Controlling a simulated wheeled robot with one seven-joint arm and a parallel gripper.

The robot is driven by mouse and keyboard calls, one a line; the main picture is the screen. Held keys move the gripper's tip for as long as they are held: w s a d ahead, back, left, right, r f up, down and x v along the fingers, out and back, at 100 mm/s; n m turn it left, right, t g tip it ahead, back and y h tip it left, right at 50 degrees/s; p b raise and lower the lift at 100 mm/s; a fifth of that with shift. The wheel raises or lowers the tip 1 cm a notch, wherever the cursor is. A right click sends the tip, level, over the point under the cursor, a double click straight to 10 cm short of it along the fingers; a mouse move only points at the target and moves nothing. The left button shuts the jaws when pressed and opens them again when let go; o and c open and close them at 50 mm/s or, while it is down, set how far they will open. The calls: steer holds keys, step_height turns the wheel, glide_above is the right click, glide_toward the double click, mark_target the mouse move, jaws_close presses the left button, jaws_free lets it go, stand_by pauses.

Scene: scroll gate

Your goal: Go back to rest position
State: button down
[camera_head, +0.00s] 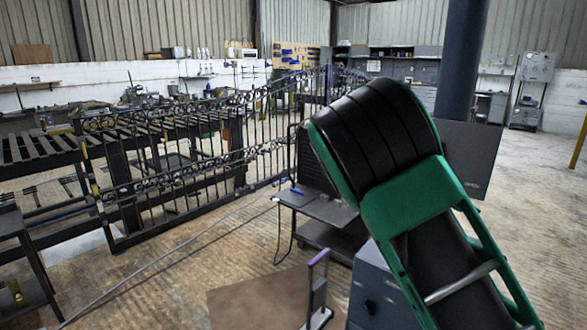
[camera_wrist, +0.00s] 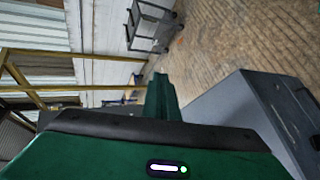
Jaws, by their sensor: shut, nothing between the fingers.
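My arm, green and black, rises large at the right of the head view and hides part of the room behind it. My gripper cannot be made out in the head view. In the wrist view my gripper (camera_wrist: 162,98) shows as a green finger part beyond the dark-edged green housing. It is shut and empty, and nothing touches its tip. The black scroll gate (camera_head: 210,140) stands upright at the left and middle of the head view, apart from my arm.
A dark cart with a laptop-like screen (camera_head: 318,160) stands left of my arm. A grey cabinet (camera_head: 375,290) is below my arm; a grey box face (camera_wrist: 250,110) shows at the right of the wrist view. A dark blue column (camera_head: 462,60) rises behind. Floor is open at right.

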steer(key=s+d+f+m+g+y, duration=0.1)
steer(key=s+d+f+y, duration=0.3)
steer(key=s, duration=0.3)
steer(key=s+d+f+m+y, duration=0.1)
steer(key=s+d+f+y, duration=0.2)
steer(key=s+d+f, duration=0.3)
steer(key=s+a+m+t+y, duration=0.1)
steer(key=s+a+y, duration=0.2)
steer(key=s, duration=0.7)
steer(key=s+a+m+t+y, duration=0.2)
steer(key=s+a, duration=0.6)
steer(key=s, duration=0.2)
steer(key=shift+a+y, duration=0.2)
steer(key=shift+y, duration=0.2)
steer(key=shift+r, duration=0.1)
steer(key=shift+w+f, duration=0.25)
steer(key=shift+w, duration=0.4)
